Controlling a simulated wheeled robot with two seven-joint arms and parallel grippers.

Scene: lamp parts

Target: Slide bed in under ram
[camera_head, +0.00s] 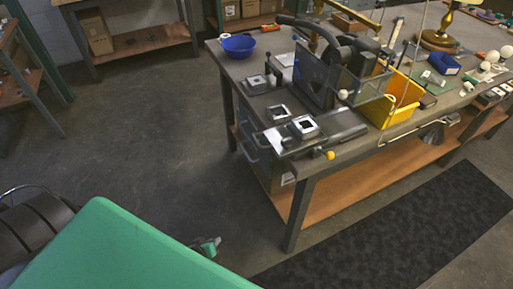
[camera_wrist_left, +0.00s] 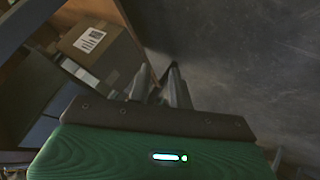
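The press stands on the workbench in the head view, with a dark upright plate (camera_head: 313,78) and a black curved arm above it. The ram itself is hard to make out. A flat metal bed (camera_head: 345,130) with a yellow knob (camera_head: 330,155) at its front lies at the bench's near edge. A pale square block with a dark opening (camera_head: 304,127) is on or beside it. My left gripper (camera_head: 208,248) shows small and greenish over the floor, well away from the bench. In the left wrist view its two grey fingers (camera_wrist_left: 160,85) are near each other; nothing is seen between them. My right gripper is not in view.
A yellow bin (camera_head: 403,108) stands right of the press and a blue bowl (camera_head: 238,46) at the bench's far left corner. A wire handle runs along the front edge. Open floor (camera_head: 150,125) lies left of the bench. Cardboard boxes (camera_wrist_left: 97,43) show in the wrist view.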

